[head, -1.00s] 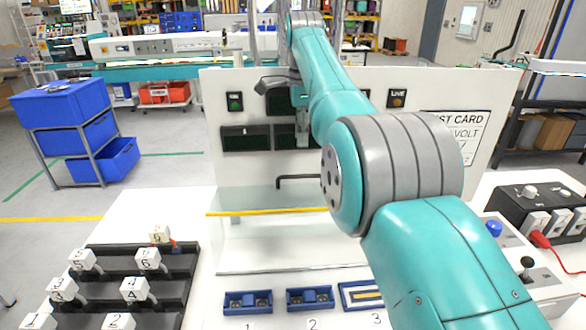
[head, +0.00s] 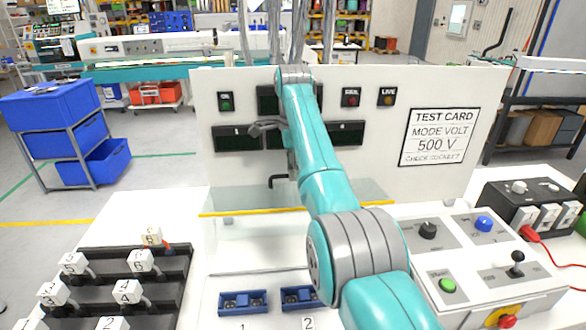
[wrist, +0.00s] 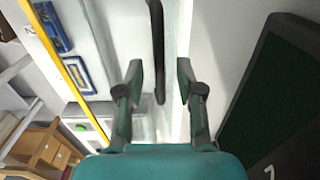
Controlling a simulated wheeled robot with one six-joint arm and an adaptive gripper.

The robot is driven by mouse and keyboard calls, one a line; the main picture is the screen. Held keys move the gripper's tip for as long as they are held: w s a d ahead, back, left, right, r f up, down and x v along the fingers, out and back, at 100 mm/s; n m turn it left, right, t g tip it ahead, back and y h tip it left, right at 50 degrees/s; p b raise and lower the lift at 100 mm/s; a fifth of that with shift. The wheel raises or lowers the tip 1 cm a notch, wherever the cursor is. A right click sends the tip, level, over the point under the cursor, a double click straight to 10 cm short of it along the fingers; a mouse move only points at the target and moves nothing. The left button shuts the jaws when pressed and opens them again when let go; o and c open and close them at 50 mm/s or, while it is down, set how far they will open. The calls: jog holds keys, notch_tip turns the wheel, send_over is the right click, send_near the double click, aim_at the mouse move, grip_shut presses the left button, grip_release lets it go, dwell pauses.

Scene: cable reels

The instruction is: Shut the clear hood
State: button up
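The clear hood (head: 235,202) stands in front of the white upright panel, raised above the bench, with a yellow strip (head: 250,213) along its edge. Its yellow strip also shows at the left of the wrist view (wrist: 60,70). A black bent handle (head: 271,182) shows behind my arm; in the wrist view the black handle bar (wrist: 156,45) lies in line with the gap between my fingers. My gripper (wrist: 159,75) is open, with a finger on each side of the bar and room visible on both sides. I cannot tell how deep the bar sits. In the head view my forearm partly hides the gripper.
Blue sockets (head: 243,302) sit on the bench front, uncovered. A black rack of numbered plugs (head: 128,292) is at the left. A control box with knobs and a joystick (head: 517,262) is at the right. The panel (head: 440,190) with dark displays rises behind.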

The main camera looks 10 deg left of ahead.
grip_shut()
jog(key=shift+s, duration=0.15)
dwell(0.4)
